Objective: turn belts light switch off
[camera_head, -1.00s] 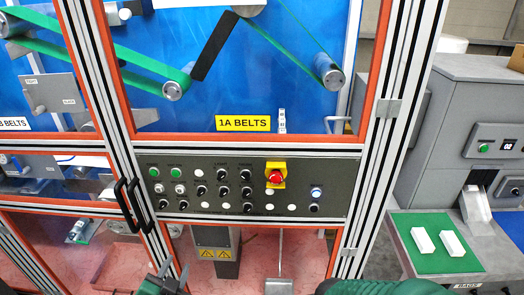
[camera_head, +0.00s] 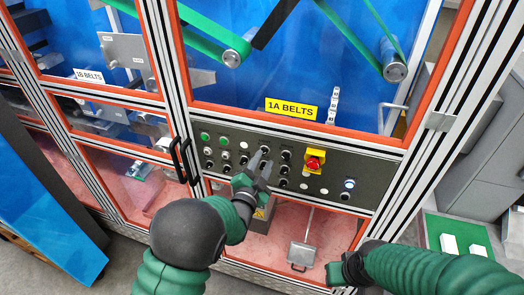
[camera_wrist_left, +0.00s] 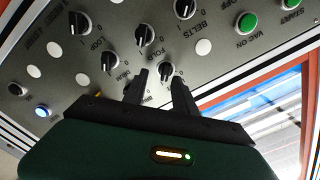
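The dark control panel (camera_head: 345,165) sits below the yellow "1A BELTS" sign (camera_head: 291,109). The light switch (camera_head: 265,149) is a black knob in its top row, right of two green buttons and a white disc. My left gripper (camera_head: 262,170) is at the panel, just below this knob in the head view. In the left wrist view, its fingers (camera_wrist_left: 160,85) are open, with the knob (camera_wrist_left: 167,70) in the gap at their tips. Contact cannot be told, and the gripper hides some labels. My right gripper (camera_head: 343,271) is low in front of the cabinet, its fingers unclear.
More black knobs (camera_wrist_left: 145,35) are close around my left fingers. A red emergency button (camera_head: 314,161) on a yellow base and a blue-lit button (camera_head: 349,184) are to the right. A black door handle (camera_head: 184,160) stands left of the panel.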

